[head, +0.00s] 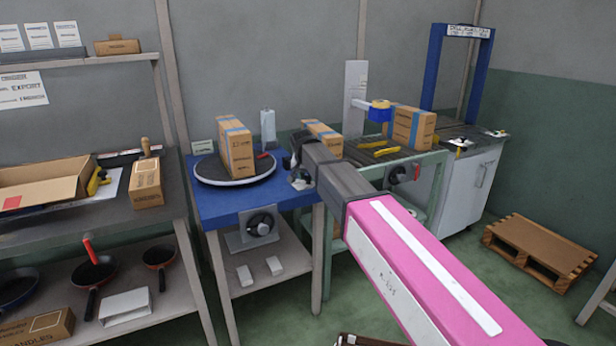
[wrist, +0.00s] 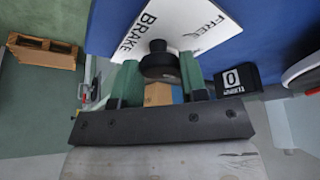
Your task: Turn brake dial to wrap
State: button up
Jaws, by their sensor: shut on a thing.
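The brake dial is a dark round knob (wrist: 160,66) on a white plate (wrist: 205,32) in the wrist view. The plate bears the words BRAKE and FREE; no other dial word is readable. My gripper (wrist: 161,76) has one finger on each side of the knob and is shut on it. In the head view my gripper is at the right edge of the blue table (head: 225,207), largely hidden behind my pink arm. The dial's pointing direction cannot be made out. A turntable (head: 205,176) on this table carries an upright taped carton (head: 235,150).
A black block marked 0 (wrist: 236,80) sits close to the gripper. Another dark knob (head: 261,224) is on the blue table's front. A green-framed conveyor table (head: 432,160) stands to the right with cartons. A shelf of pans (head: 185,250) stands left. A wooden pallet (head: 540,246) lies right.

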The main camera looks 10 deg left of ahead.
jog(key=o, duration=0.9)
jog(key=v, duration=1)
jog(key=shift+r, duration=0.4)
jog(key=shift+s, duration=0.15)
